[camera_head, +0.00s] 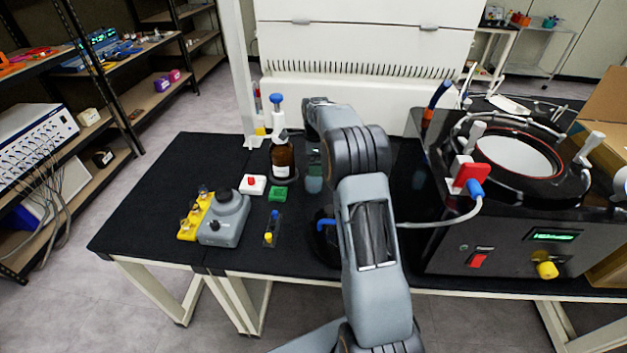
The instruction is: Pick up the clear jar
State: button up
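A clear, greenish see-through jar (314,178) stands on the black bench top, just left of my arm and right of the brown bottle. My arm covers part of its right side. My arm reaches away over the bench, and its end (316,118) is above and behind the jar in the picture. The gripper fingers are hidden or too small to make out, so I cannot tell whether they are open or touch the jar.
A brown pump bottle (283,160) stands close left of the jar. A green block (278,194), a red-and-white button box (252,184) and a grey device (225,219) sit nearby. The freeze dryer (500,225) fills the right side. The bench's left end is clear.

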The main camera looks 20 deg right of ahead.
aim_at(314, 179)
jog(key=shift+s+a+f+p, duration=0.1)
jog(key=shift+f+p, duration=0.2)
jog(key=shift+f, duration=2.55)
jog(key=c, duration=1.1)
jog(key=shift+r, duration=0.1)
jog(key=shift+c, duration=0.2)
